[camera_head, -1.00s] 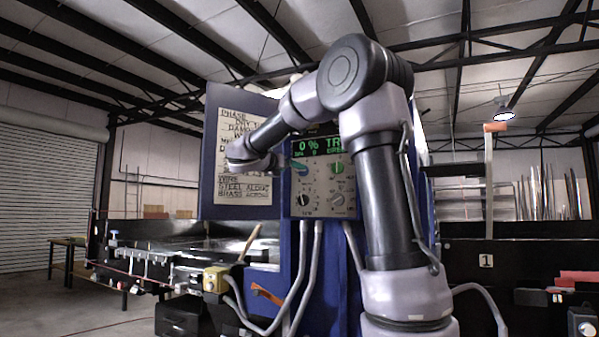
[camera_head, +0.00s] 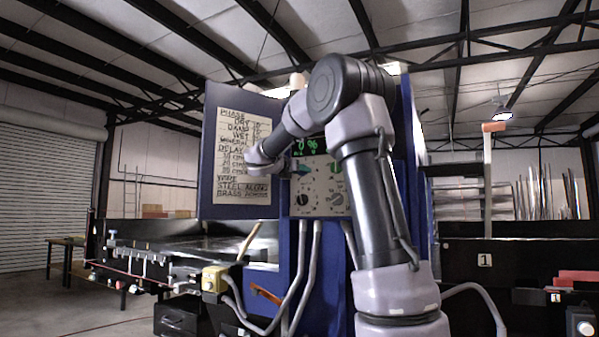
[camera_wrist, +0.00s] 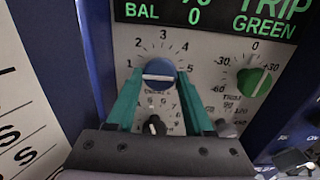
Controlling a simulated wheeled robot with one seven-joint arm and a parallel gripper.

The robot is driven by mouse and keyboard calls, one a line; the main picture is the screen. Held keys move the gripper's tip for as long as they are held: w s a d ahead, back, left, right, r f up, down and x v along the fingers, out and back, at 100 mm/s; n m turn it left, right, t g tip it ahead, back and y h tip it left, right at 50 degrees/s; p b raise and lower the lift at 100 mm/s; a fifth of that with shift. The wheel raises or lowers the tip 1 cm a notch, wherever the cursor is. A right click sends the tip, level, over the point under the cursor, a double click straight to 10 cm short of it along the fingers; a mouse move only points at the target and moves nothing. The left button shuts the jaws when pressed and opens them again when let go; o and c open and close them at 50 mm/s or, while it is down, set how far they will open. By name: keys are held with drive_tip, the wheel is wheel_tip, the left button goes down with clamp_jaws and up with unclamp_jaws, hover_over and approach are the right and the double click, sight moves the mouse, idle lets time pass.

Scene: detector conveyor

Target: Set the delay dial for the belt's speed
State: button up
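The control panel (camera_head: 321,207) carries several dials under a green-lit display. In the wrist view, a blue dial (camera_wrist: 159,74) with a white pointer bar has a number scale around it; its label is too small to read. My gripper (camera_wrist: 159,82) is open, its teal fingers on either side of the blue dial with a small gap showing. A black knob (camera_wrist: 155,126) is below, partly behind the gripper. A green dial (camera_wrist: 254,82) is to the right. I cannot tell which dial is marked delay. My gripper (camera_head: 299,169) shows small at the panel in the head view.
A placard (camera_head: 242,150) left of the panel lists phase, delay and wire settings; its delay lines are partly covered by my arm. The display (camera_wrist: 205,14) reads "BAL 0" and "TRIP GREEN". The conveyor (camera_head: 190,250) lies left. Grey cables (camera_head: 312,265) hang below the panel.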

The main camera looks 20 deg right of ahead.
clamp_jaws()
drive_tip(key=shift+m, duration=0.4)
drive_tip(key=n, duration=2.8)
idle(1.2)
idle(0.4)
